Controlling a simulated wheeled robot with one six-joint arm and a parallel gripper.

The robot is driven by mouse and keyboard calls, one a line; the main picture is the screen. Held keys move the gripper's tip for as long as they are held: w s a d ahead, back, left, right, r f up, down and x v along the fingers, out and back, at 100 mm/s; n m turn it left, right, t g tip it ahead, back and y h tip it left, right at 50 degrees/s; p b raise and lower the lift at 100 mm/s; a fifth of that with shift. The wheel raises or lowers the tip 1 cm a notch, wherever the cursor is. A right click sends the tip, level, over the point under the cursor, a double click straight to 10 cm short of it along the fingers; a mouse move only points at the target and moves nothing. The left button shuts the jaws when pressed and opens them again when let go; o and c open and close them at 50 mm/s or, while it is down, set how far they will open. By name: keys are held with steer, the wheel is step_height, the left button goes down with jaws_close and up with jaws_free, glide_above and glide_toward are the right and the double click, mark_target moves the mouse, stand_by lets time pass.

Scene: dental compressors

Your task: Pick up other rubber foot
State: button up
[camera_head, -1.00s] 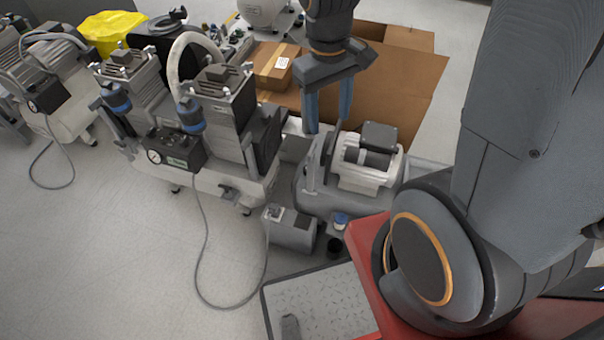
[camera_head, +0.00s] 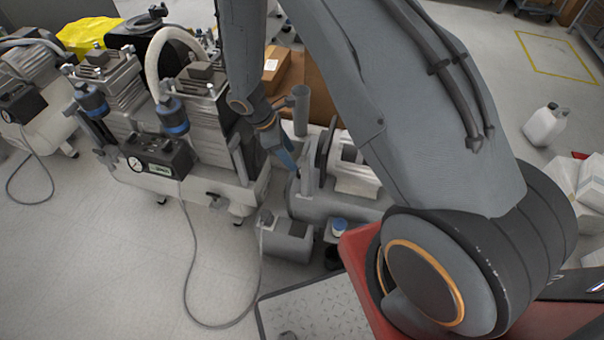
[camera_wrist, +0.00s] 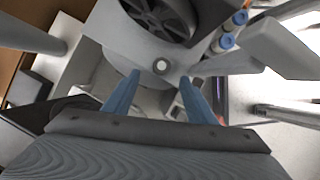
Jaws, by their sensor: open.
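My gripper (camera_head: 285,150) reaches down between the twin-head compressor (camera_head: 190,160) and the small grey compressor (camera_head: 310,205) in the head view. In the wrist view, the blue fingers of my gripper (camera_wrist: 158,82) are apart with nothing held between them. A pale housing with a dark fan wheel (camera_wrist: 160,15) and a round knob (camera_wrist: 161,66) lies just beyond the fingertips. I cannot clearly make out a rubber foot. A small black round piece (camera_head: 332,258) beside a blue-capped container (camera_head: 338,227) may be one, but I cannot tell.
A textured metal plate (camera_head: 318,312) lies at the front. Cardboard (camera_head: 320,90) is behind. Two blue caps (camera_wrist: 234,30) show in the wrist view. Open floor (camera_head: 90,270) is at the left.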

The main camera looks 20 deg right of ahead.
steer(key=x, duration=0.8)
steer(key=shift+s, duration=0.25)
steer(key=c, duration=1.1)
